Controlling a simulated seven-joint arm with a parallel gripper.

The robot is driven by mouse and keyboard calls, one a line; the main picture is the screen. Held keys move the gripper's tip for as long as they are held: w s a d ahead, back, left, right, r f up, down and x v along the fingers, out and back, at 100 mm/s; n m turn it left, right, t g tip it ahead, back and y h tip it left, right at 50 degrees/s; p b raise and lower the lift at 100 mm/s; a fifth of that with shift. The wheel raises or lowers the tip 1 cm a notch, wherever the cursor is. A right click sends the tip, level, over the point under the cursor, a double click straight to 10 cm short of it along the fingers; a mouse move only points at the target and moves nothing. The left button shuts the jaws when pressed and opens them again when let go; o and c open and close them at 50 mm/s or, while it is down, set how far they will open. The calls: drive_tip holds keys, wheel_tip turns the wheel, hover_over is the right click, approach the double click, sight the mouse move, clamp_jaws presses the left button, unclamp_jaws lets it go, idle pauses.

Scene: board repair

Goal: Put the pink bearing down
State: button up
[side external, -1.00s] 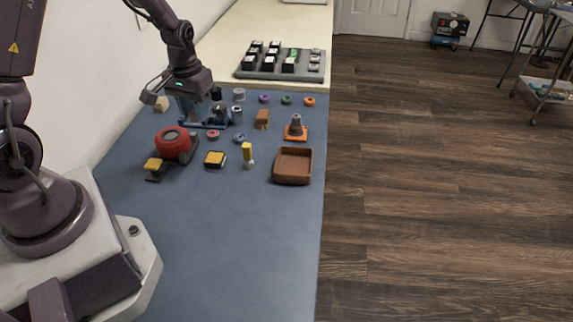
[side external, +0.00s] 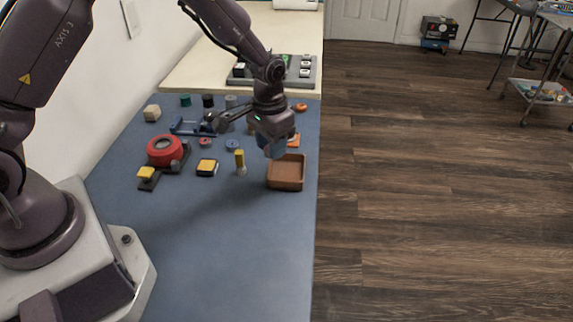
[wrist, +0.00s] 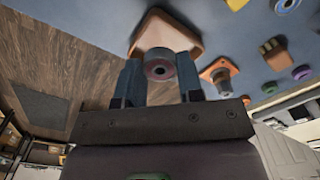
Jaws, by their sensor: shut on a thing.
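My gripper (side external: 275,150) is over the left rear side of the brown tray (side external: 287,185) in the side view. In the wrist view my gripper (wrist: 160,75) is shut on a round part with a dull pink face and a dark centre hole, the pink bearing (wrist: 160,68). The tray (wrist: 150,25) shows behind the bearing there. The bearing is held above it and looks apart from it, though the exact height is hard to tell. In the side view the fingers hide the held bearing.
An orange base with a grey stepped peg (wrist: 222,78) stands close beside the tray. A yellow-topped peg (side external: 240,163), a yellow-black block (side external: 207,167), a blue ring (side external: 232,145) and a red round device (side external: 165,150) are to the left. The front mat (side external: 220,250) is clear.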

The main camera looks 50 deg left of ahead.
hover_over(287, 175)
wheel_tip(287, 175, down, 5)
drive_tip(key=shift+s+f, duration=0.1)
drive_tip(key=shift+s, duration=0.05)
drive_tip(key=shift+f, duration=1.65)
drive_tip(key=o, duration=0.6)
drive_tip(key=shift+f, duration=0.15)
drive_tip(key=shift+c, duration=0.2)
